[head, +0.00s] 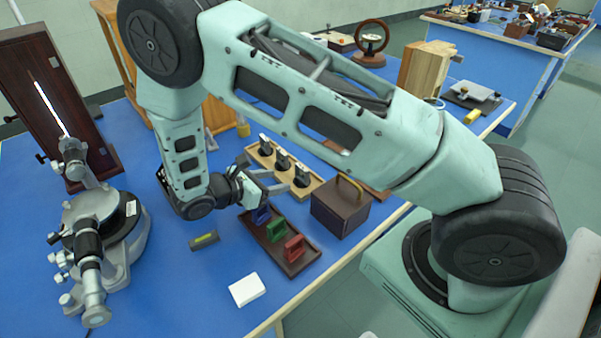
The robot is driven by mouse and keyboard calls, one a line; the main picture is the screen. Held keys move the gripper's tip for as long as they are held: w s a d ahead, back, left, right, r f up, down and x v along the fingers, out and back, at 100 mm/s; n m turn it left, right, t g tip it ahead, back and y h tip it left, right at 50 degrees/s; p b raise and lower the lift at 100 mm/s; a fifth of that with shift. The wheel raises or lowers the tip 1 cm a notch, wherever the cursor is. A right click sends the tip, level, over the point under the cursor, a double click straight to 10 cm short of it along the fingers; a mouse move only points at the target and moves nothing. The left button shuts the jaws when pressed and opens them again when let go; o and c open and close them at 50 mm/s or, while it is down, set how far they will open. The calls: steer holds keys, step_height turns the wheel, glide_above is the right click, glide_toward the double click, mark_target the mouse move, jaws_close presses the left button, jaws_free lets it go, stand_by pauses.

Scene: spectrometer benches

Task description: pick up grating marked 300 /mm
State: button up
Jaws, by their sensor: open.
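A dark tray (306,258) stands near the front edge of the blue bench. It holds a blue grating (262,215), a green grating (276,231) and a red grating (294,248), all upright in a row. Their markings are too small to read, so I cannot tell which is 300 /mm. My gripper (280,183) is open and empty. In the picture it shows just above the blue grating, between the tray and a wooden rack; I cannot tell its height exactly.
The wooden rack (312,190) with several dark pieces stands behind my gripper. A brown box (340,212) with a brass handle is right of the tray. A white block (247,290) and a small grey level (204,242) lie nearby. A spectrometer (105,235) stands left.

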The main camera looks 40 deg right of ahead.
mark_target(300, 176)
steer(key=p+x, duration=0.3)
steer(key=x, duration=0.7)
steer(key=shift+s+d+f, duration=0.1)
steer(key=shift+d+f, duration=0.05)
steer(key=shift+d, duration=0.05)
steer(key=shift+c, duration=0.3)
steer(key=c, duration=0.6)
